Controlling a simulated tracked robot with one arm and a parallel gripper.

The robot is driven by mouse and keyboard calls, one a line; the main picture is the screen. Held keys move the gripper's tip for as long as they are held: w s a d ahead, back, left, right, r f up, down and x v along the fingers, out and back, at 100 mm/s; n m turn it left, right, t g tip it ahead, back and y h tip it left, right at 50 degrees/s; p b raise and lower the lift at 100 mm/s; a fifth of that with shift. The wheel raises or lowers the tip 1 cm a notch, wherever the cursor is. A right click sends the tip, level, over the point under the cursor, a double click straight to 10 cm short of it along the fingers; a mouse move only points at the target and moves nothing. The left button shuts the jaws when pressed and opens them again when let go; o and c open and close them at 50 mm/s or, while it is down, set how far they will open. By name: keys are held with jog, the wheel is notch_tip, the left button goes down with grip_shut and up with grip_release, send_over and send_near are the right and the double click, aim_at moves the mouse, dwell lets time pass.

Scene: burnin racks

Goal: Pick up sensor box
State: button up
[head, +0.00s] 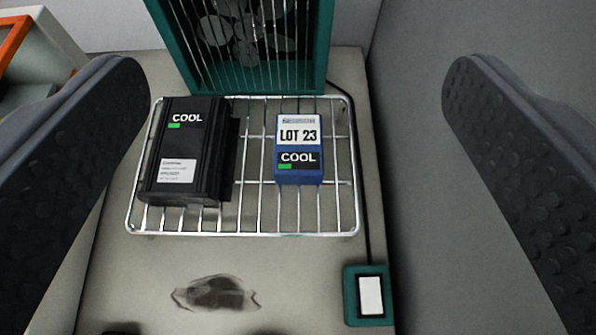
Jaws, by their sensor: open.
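A small blue box (299,178) sits on a wire rack, right of the rack's middle. Its labels read "LOT 23" and "COOL" with a green mark; the small line at the top is too small to read. It looks like the sensor box, though no readable name confirms this. My gripper (297,82) is open, with one dark studded finger at each side of the picture. The blue box lies between the fingers in the picture, and neither finger appears to touch it.
A larger black box (184,150) labelled "COOL" sits left on the wire rack (262,234). A green-framed fan unit (318,50) stands behind. A teal device with a white panel (369,296) is at front right, beside a cable.

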jog(key=g, duration=0.2)
send_near(299, 146)
jog(key=b+x, duration=0.1)
jog(key=x, duration=0.4)
jog(key=shift+w+f+b, duration=0.3)
jog(key=shift+b+x, duration=0.9)
jog(key=shift+x, duration=1.6)
jog(key=c, duration=1.2)
jog(key=shift+c, duration=0.2)
jog(key=shift+r, duration=0.15)
